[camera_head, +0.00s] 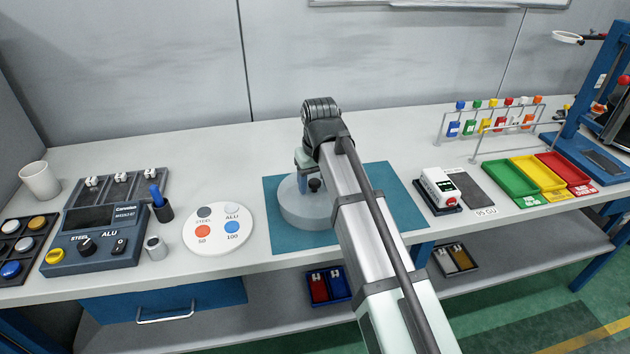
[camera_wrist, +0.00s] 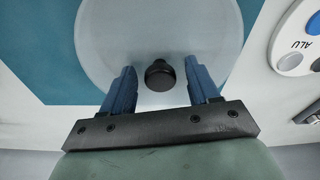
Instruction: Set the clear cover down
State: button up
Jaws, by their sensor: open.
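The clear cover (camera_head: 296,213) is a round, pale translucent dome or disc with a black knob (camera_head: 314,185) on top. It rests on the teal mat (camera_head: 400,185) in the middle of the bench. My gripper (camera_head: 303,172) is above the cover, and my arm hides the cover's right side. In the wrist view the two blue fingers of my gripper (camera_wrist: 160,85) stand apart on either side of the black knob (camera_wrist: 160,75), with gaps on both sides. The cover (camera_wrist: 160,30) fills the upper middle there. What lies under the cover cannot be made out.
A white round plate with coloured discs (camera_head: 218,228) lies left of the mat. A white device (camera_head: 440,188) and green, yellow and red trays (camera_head: 512,178) are on the right. The bench behind the mat is clear.

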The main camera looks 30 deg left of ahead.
aim_at(318, 187)
jog(key=shift+r, duration=0.1)
notch_tip(318, 187, up, 12)
jog(key=d, duration=0.1)
jog(key=shift+s, duration=0.4)
jog(key=shift+w+d, duration=0.1)
dwell(0.5)
